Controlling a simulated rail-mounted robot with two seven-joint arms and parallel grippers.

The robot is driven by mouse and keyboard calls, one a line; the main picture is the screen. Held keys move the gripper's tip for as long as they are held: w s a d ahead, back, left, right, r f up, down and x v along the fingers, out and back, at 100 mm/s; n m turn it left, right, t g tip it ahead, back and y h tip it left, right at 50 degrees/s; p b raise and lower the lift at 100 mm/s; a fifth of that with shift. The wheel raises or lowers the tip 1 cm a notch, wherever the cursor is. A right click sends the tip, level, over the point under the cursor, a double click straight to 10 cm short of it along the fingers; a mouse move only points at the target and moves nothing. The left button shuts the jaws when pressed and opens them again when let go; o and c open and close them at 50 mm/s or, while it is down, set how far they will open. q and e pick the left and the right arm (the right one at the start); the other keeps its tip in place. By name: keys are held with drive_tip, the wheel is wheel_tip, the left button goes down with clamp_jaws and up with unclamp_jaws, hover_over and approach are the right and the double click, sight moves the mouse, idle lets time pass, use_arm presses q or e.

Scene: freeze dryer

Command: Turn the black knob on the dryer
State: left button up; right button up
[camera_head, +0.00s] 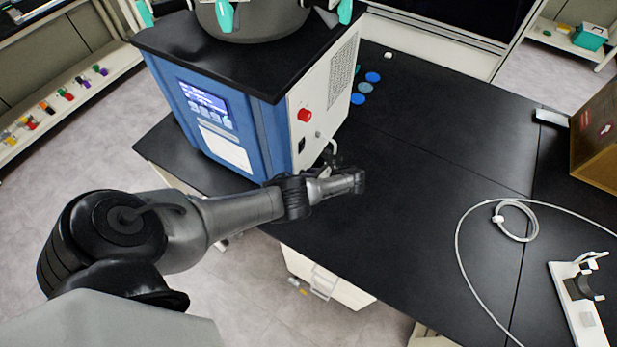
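The dryer (262,125) is a blue and white box with a black top, standing on the black bench at the upper left. Its white right side carries a red round button (304,115), a small grey fitting (319,134) and a small dark switch-like part (301,145). I cannot clearly pick out the black knob; the lower part of that side is partly hidden by my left arm. My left gripper (334,158) is at the wrist's end, close beside this side panel. It is small and dark, and I cannot tell its opening or any contact. My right gripper is out of view.
Blue round caps (362,88) lie on the bench behind the dryer. A coiled white cable (510,218), a white stand (580,300) and a brown box (597,145) are at the right. The middle of the bench is clear. A drawer unit (325,280) is below the front edge.

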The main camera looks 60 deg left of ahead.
use_arm(q)
drive_tip(key=shift+m+g, duration=0.3)
drive_tip(key=shift+m, duration=0.1)
idle(0.3)
drive_tip(key=o, duration=0.9)
drive_tip(key=shift+b+v, duration=2.45)
drive_tip(key=shift+v, duration=4.45)
drive_tip(key=shift+r, duration=0.15)
